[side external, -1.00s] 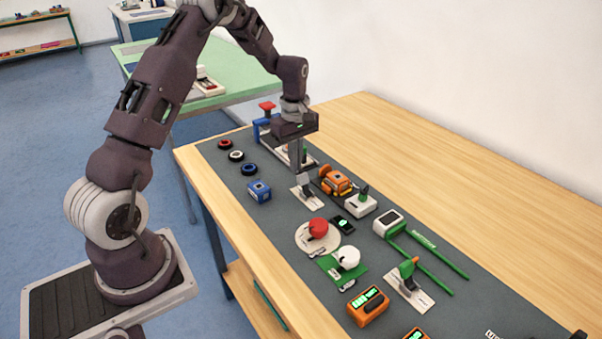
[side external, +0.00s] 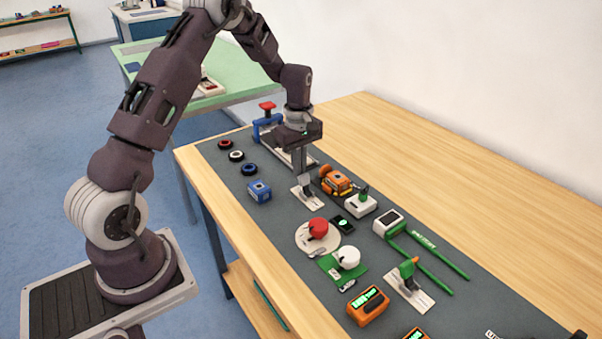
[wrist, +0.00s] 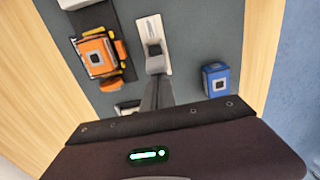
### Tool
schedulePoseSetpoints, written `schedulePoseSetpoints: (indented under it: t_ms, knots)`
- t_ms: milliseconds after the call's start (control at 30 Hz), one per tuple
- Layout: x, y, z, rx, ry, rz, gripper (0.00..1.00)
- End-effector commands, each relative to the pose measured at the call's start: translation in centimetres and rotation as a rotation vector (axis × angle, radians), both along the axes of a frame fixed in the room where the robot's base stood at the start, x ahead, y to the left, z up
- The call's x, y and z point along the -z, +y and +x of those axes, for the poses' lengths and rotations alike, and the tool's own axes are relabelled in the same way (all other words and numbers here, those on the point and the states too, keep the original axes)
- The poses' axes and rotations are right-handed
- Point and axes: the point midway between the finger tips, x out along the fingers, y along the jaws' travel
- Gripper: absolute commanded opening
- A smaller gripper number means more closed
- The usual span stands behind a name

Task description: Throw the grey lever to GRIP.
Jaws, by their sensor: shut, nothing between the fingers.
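The grey lever (side external: 306,188) stands on a small white plate (side external: 314,204) on the dark mat. In the wrist view the lever (wrist: 155,62) shows as a grey block with a dark square on its end, on the pale plate (wrist: 151,27). My gripper (side external: 302,178) is shut and empty, pointing down right at the lever's top. In the wrist view my fingertips (wrist: 156,78) meet the lever's near edge in the picture. I cannot tell whether they touch it. The lettering on the plate is too small to read.
An orange device (side external: 337,182) and a white box with a green knob (side external: 360,204) stand close to the right of the lever. A blue block (side external: 259,191) is to the left. A red knob on a round plate (side external: 317,230) lies nearer the camera. Bare mat separates lever and blue block.

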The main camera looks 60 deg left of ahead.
Motion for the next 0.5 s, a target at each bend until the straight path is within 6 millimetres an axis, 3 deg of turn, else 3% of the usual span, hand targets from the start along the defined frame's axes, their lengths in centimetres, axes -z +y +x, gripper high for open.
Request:
schedulePoseSetpoints:
  t_ms: [500]
  knots:
    - [0.0,-2.2,0.0,0.002,0.001,0.0,0.0]
